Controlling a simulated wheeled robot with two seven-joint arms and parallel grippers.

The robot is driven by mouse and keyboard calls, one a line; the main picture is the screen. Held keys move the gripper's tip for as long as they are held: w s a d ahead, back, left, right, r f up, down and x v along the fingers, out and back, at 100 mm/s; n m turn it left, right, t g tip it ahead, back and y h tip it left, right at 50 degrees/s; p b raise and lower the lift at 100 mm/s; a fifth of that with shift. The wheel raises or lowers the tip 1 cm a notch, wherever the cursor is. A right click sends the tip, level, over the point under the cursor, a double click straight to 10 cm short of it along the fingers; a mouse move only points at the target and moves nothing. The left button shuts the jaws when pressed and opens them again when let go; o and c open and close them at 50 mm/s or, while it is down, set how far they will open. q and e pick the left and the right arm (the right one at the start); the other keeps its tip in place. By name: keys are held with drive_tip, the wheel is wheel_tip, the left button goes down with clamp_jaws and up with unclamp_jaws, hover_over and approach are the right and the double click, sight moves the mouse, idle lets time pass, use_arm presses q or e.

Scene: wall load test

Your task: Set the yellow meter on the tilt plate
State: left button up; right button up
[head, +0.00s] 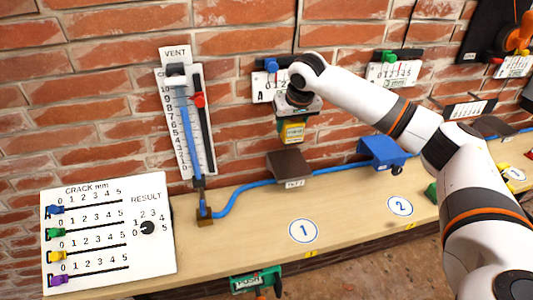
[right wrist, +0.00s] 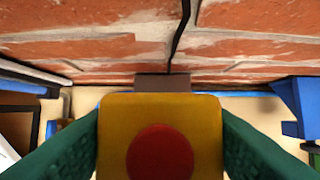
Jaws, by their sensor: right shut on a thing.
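The yellow meter (head: 293,133) is held in my right gripper (head: 294,122), in front of the brick wall. In the right wrist view the yellow meter (right wrist: 120,125) shows a red round spot, with a green finger pad (right wrist: 70,145) on each side. A brown tilt plate (head: 288,164) with a small label sits at the back of the bench, just below the meter in the head view. A small gap shows between them. Part of a brown plate (right wrist: 168,82) shows beyond the meter in the right wrist view. My left gripper is not in view.
A blue block (head: 383,150) stands right of the plate, and a blue hose (head: 255,186) runs along the bench. A vent gauge (head: 187,115) and a crack board (head: 108,235) stand left. The bench (head: 262,222) is clear around the circled 1.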

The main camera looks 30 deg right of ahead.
sight(293, 140)
drive_tip(key=shift+w+f, duration=0.15)
drive_tip(key=shift+f, duration=0.05)
drive_tip(key=f, duration=0.2)
drive_tip(key=d+f+p, duration=0.1)
drive_tip(key=f, duration=0.1)
drive_tip(key=shift+s+f, duration=0.2)
drive_tip(key=shift+f, duration=0.5)
drive_tip(key=f, duration=0.1)
drive_tip(key=f+p, duration=0.1)
drive_tip(key=f, duration=0.1)
drive_tip(key=shift+w+a, duration=0.1)
drive_tip(key=shift+a, duration=0.2)
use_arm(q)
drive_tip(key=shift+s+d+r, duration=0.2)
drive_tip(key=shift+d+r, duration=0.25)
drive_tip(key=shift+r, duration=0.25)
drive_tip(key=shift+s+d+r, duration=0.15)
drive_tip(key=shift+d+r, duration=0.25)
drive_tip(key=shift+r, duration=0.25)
use_arm(e)
drive_tip(key=shift+d+f, duration=0.1)
drive_tip(key=shift+f, duration=0.4)
drive_tip(key=o, duration=1.2)
drive_tip(key=shift+f, duration=0.1)
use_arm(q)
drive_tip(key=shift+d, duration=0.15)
